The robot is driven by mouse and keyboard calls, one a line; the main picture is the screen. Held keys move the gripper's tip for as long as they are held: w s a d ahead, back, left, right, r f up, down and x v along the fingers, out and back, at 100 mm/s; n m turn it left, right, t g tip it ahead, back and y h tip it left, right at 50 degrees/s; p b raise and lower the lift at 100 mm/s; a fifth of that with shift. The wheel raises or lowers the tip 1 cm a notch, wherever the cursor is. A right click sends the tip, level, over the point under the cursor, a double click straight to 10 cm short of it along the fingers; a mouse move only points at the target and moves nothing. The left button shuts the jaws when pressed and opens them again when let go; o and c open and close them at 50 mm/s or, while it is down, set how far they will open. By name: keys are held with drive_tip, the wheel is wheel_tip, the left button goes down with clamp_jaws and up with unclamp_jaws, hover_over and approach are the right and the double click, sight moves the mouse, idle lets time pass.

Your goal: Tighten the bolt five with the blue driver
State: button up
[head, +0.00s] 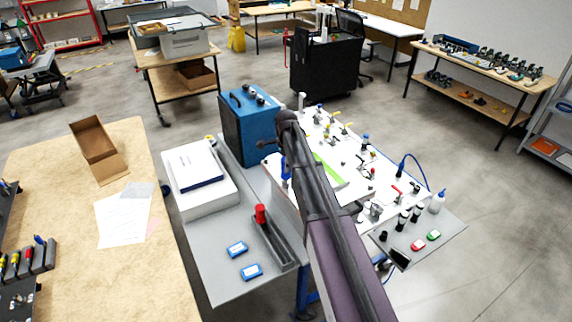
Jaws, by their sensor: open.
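The white analyser panel (385,185) on the bench carries many small fittings and bolts. I cannot tell which is bolt five. A blue upright shape (285,172) shows beside my arm at the panel's left edge; I cannot tell whether it is a driver. A rack of drivers (30,262) stands at the left edge, with yellow, red and black handles and a small blue tip or handle (38,239). My arm crosses the picture centre and ends over the bench. My gripper is hidden behind the arm's end.
A white box (198,182), a grey tray (275,238) with a red-topped item (260,214) and two blue-and-white small boxes lie on the grey bench top (215,270). Bottles stand at the right. The wooden table (150,275) has free room.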

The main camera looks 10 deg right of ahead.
clamp_jaws()
drive_tip(key=shift+r, duration=0.1)
drive_tip(key=shift+r+p, duration=2.95)
drive_tip(key=shift+p, duration=0.05)
